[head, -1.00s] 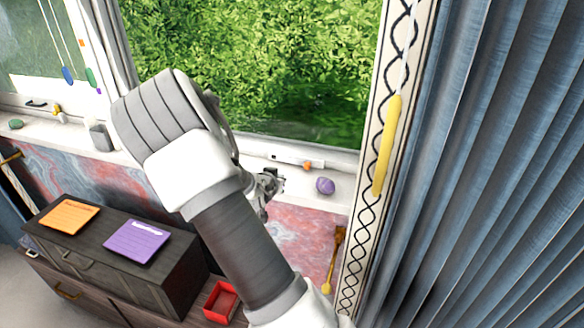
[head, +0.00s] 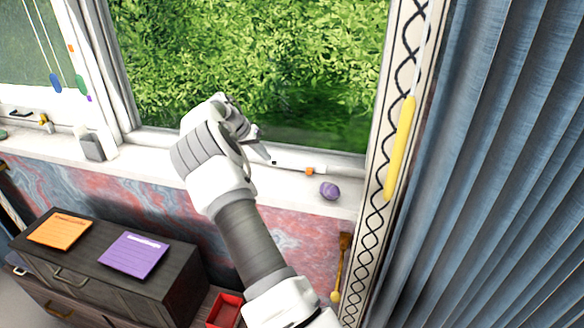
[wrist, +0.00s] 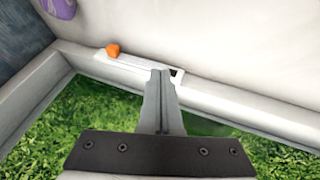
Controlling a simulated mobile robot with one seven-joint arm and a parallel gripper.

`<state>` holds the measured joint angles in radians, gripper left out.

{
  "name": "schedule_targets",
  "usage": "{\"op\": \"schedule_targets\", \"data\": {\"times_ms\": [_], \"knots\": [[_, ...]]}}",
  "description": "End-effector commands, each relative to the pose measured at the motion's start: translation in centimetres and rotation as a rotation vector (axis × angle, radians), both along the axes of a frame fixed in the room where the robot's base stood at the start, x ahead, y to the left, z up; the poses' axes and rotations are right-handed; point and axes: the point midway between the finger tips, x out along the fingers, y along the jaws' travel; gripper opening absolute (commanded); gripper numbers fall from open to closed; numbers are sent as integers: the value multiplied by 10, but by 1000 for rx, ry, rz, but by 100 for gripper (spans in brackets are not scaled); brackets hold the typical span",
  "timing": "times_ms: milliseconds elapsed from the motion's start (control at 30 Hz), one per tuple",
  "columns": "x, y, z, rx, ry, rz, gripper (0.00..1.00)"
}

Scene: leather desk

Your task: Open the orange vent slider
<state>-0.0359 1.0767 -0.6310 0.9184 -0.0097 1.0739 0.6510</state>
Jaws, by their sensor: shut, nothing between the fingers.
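The orange vent slider (head: 309,171) is a small orange knob on a white vent strip (head: 290,170) along the bottom rail of the window frame. In the wrist view the orange knob (wrist: 113,49) sits near the left end of the white strip (wrist: 140,62), with a dark slot showing at the strip's right end. My gripper (head: 272,161) is shut and empty, over the left part of the strip in the head view. In the wrist view its closed fingers (wrist: 162,72) point at the strip, right of the knob and apart from it. Whether the fingertips touch the strip is unclear.
A purple ball-like object (head: 330,190) lies on the windowsill, right of and below the knob. A yellow hanging rod (head: 401,150) and blue curtain (head: 490,170) are at the right. A dark cabinet (head: 100,285) with orange and purple cards stands lower left.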

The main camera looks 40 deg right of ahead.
Motion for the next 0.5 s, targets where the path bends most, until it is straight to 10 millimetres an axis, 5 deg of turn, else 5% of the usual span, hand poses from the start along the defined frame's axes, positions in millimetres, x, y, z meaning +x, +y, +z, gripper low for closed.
{"op": "schedule_targets", "data": {"times_ms": [267,500], "knots": [[-13,-15,21,-62,75,-99,0],[-18,-31,-2,-63,80,-103,0]]}}
